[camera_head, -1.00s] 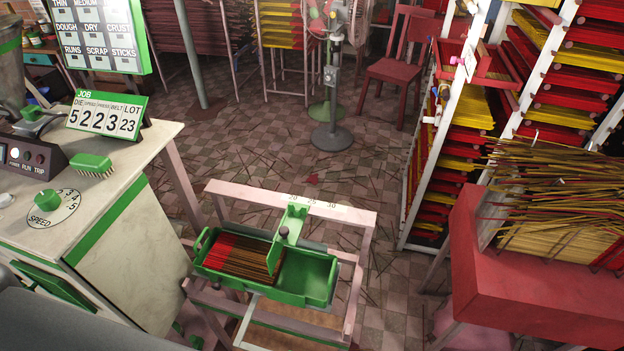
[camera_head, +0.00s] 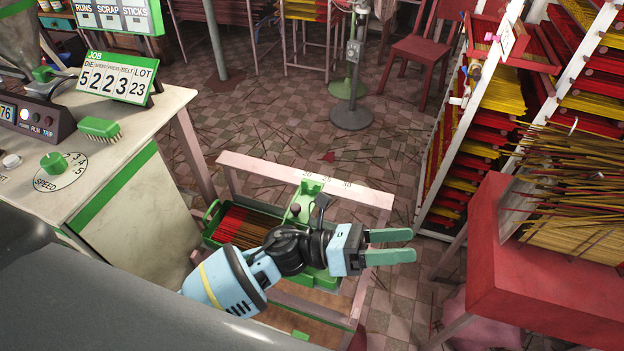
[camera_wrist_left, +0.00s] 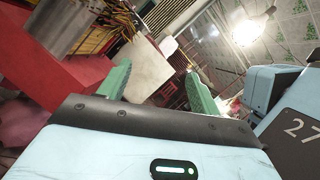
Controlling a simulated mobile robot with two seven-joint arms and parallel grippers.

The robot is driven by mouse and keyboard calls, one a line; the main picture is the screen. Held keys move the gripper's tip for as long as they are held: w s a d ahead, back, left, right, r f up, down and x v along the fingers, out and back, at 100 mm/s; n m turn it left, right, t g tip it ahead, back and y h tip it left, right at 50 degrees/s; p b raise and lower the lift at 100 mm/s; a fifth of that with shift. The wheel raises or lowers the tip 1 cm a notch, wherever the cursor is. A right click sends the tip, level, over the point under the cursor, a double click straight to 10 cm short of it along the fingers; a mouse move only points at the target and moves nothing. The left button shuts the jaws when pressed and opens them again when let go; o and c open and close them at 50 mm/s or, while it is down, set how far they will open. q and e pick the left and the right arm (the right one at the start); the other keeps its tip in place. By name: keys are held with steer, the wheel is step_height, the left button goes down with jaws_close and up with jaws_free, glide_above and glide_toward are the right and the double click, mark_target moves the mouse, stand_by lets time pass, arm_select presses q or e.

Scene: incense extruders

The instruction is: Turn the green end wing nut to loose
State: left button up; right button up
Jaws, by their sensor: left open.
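The green tray (camera_head: 213,214) below is partly hidden by my arm. My left gripper (camera_head: 404,245) is open and empty, to the right of the end piece and apart from it, fingers pointing right. Its two green fingers also show spread in the left wrist view (camera_wrist_left: 158,88). My right gripper is out of view.
Dark and red sticks (camera_head: 245,225) lie in the tray. A red table (camera_head: 520,290) with stick bundles and a rack of red and yellow trays stand at right. The counter (camera_head: 110,150) with its speed knob is at left.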

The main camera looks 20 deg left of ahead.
arm_select(q)
steer(key=d+m+g+y, duration=0.1)
steer(key=m+g, duration=0.3)
steer(key=m, duration=0.2)
steer(key=m+y+b, duration=0.2)
steer(key=m+y, duration=1.8)
steer(key=m, duration=0.2)
glide_above(311, 186)
steer(key=shift+w+a+r, duration=0.15)
steer(key=shift+r, duration=0.3)
step_height(311, 186, down, 7)
steer(key=shift+r+p, duration=0.15)
steer(key=shift+p, duration=0.15)
steer(key=shift+f, duration=0.6)
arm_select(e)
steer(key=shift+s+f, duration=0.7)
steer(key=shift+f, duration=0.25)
